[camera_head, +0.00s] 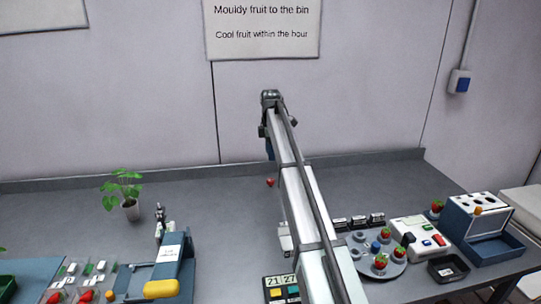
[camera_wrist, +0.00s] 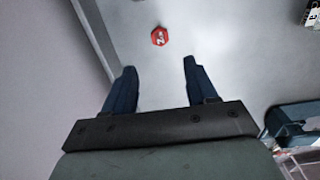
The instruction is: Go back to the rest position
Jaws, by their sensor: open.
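My arm stretches from the bottom of the head view up toward the back wall, its far end standing high over the grey bench. My gripper (camera_wrist: 158,64) shows in the wrist view with two dark blue fingers spread apart and nothing between them. Beyond the fingertips, a red octagonal piece with white marking (camera_wrist: 159,36) lies on the bench, apart from the gripper. A small red thing also lies on the bench beside my arm in the head view (camera_head: 270,183); I cannot tell for certain that it is the same piece.
A potted plant (camera_head: 131,208) stands at the back left. A blue station (camera_head: 178,266) is at the front left. A round grey holder (camera_head: 370,264) with strawberries, a white device (camera_head: 411,228) and a blue-white box (camera_head: 478,214) stand right. The left-middle bench (camera_head: 230,215) is clear.

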